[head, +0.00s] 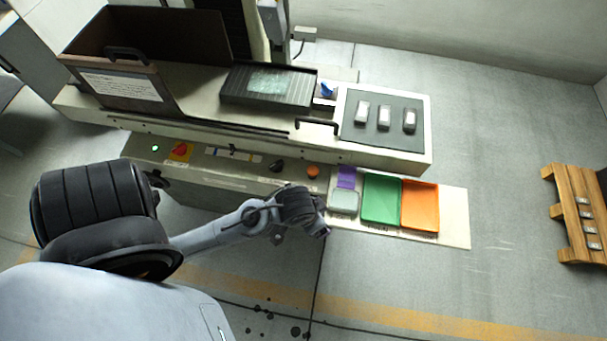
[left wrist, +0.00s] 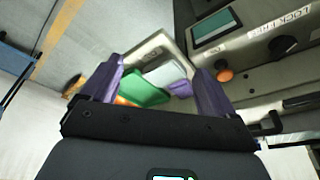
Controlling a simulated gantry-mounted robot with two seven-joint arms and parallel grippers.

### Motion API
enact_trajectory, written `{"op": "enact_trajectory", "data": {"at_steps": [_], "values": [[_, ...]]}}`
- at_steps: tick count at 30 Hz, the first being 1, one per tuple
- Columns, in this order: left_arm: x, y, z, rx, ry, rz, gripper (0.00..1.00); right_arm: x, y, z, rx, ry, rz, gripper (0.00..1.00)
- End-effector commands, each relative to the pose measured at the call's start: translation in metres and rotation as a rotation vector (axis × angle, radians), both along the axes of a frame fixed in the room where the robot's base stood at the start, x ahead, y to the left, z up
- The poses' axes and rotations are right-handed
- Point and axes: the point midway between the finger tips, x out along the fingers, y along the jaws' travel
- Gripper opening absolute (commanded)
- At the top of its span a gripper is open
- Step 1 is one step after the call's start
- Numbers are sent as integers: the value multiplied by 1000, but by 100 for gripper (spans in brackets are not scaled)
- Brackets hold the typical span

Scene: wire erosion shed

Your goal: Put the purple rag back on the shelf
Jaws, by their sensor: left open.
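The purple rag (head: 347,177) is a small flat patch just behind the pale grey box (head: 344,203), at the left end of the white shelf (head: 455,216) on the machine's front. I cannot tell whether it lies fully on the shelf. My left gripper (head: 322,232) is in front of the shelf's left end, apart from the rag. In the left wrist view the gripper (left wrist: 157,67) is open, with its two purple fingers spread and nothing held. The rag (left wrist: 180,88) shows beyond them, near the right finger. My right gripper is not in view.
A green tray (head: 381,199) and an orange tray (head: 420,206) fill the shelf's middle. Behind stands the machine, with an orange knob (head: 312,171), a red button (head: 180,151) and a black handle (head: 317,127). A wooden pallet (head: 572,215) lies far right. The floor between is clear.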

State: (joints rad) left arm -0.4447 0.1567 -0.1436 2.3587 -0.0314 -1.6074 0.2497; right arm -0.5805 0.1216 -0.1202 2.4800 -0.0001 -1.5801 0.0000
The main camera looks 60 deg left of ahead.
Motion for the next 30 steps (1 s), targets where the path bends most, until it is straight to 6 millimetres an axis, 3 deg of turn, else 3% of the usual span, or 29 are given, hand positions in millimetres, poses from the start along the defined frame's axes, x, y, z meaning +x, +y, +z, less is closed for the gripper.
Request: {"op": "enact_trajectory", "data": {"at_steps": [3,6,20,26,30], "values": [[-24,-2,10,5,-6,-104,88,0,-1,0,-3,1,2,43],[-33,-2,15,12,-11,-156,88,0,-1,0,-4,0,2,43],[-36,-2,21,17,-14,-179,88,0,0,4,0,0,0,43],[-36,-2,47,17,-14,-179,88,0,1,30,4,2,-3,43],[-36,-2,81,17,-14,-179,88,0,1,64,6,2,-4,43]]}}
